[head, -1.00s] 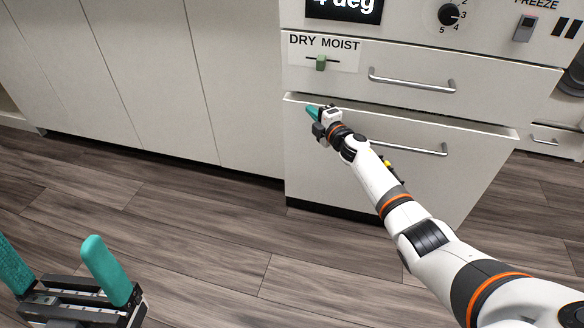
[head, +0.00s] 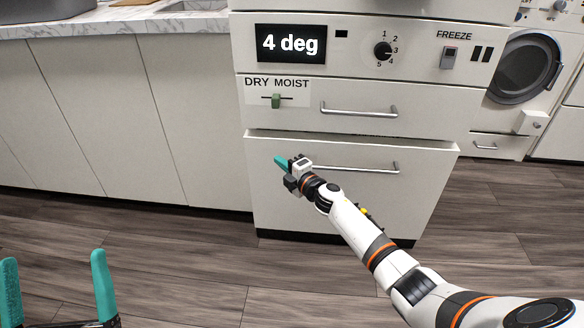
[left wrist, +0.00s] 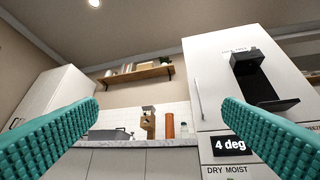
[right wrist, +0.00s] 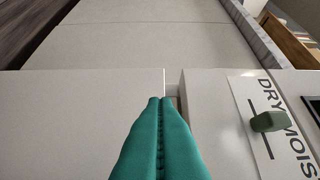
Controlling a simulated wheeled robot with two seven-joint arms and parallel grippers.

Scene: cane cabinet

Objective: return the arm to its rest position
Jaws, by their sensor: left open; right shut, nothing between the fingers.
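My right gripper (head: 281,162) has teal fingers and is in front of the lower drawer (head: 350,205), near that drawer's upper left part. In the right wrist view its fingers (right wrist: 160,100) are pressed together with nothing between them. My right arm stretches in from the lower right of the head view. My left gripper (head: 55,285) is at the lower left of the head view, its teal fingers wide apart and empty. In the left wrist view its fingers (left wrist: 152,120) frame the counter and cabinets, with nothing between them.
The fridge front has a "4 deg" display (head: 290,43), a dial (head: 383,49), a green DRY/MOIST slider (head: 276,101) and an upper drawer handle (head: 358,110). Plain cabinets (head: 110,120) run left under a marble counter (head: 110,22). The wooden floor (head: 190,265) in front is clear.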

